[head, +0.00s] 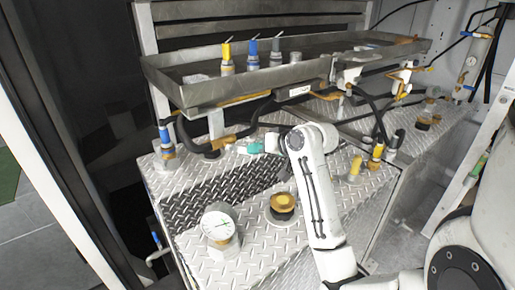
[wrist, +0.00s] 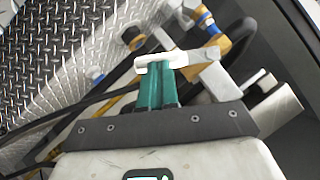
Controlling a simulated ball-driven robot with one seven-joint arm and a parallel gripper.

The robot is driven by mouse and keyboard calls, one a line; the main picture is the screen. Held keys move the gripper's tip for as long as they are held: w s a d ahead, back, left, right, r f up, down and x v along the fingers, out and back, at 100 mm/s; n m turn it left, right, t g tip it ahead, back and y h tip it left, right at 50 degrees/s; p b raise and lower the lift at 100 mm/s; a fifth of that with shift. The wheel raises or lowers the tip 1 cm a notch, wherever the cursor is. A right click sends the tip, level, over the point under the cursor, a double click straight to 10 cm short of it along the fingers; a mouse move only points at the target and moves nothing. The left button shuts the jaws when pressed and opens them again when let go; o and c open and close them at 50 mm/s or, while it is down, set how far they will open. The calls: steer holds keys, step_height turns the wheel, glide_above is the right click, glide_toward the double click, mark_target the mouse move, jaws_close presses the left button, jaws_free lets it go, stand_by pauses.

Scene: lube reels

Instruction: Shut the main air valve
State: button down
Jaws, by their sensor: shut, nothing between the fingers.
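My gripper (head: 252,147) has its teal fingers shut with nothing held between them, below the front edge of the steel tray. In the wrist view the shut fingers (wrist: 156,82) reach up to a white lever-like piece (wrist: 178,60), which lies across their tips. They look touching or very close; I cannot tell which. This may be the main air valve's handle, but no label is readable. A brass fitting (wrist: 214,47) with a blue ring sits beyond it. In the head view my arm and gripper partly hide this spot.
The steel tray (head: 160,76) overhangs, carrying several capped fittings. Black hoses (head: 262,107) run beneath it. A white-faced gauge (head: 217,224), a brass cap (head: 283,202) and a yellow fitting (head: 355,167) rise from the diamond-plate top (head: 195,188). A blue-topped fitting (head: 165,140) stands left.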

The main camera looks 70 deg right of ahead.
steer(key=shift+a+f+m+t+y+p, duration=0.1)
steer(key=shift+f+m+t+y+p, duration=0.25)
steer(key=shift+m+y+p, duration=0.1)
stand_by(0.5)
steer(key=w+a+f+m+t+y+p, duration=0.1)
steer(key=w+a+f+m+t+y, duration=0.1)
steer(key=m, duration=0.5)
steer(key=shift+w+a+f+t, duration=0.15)
steer(key=shift+a+f+t, duration=0.65)
steer(key=shift+f+t, duration=0.7)
steer(key=shift+r+t+y, duration=0.25)
steer(key=shift+r, duration=0.05)
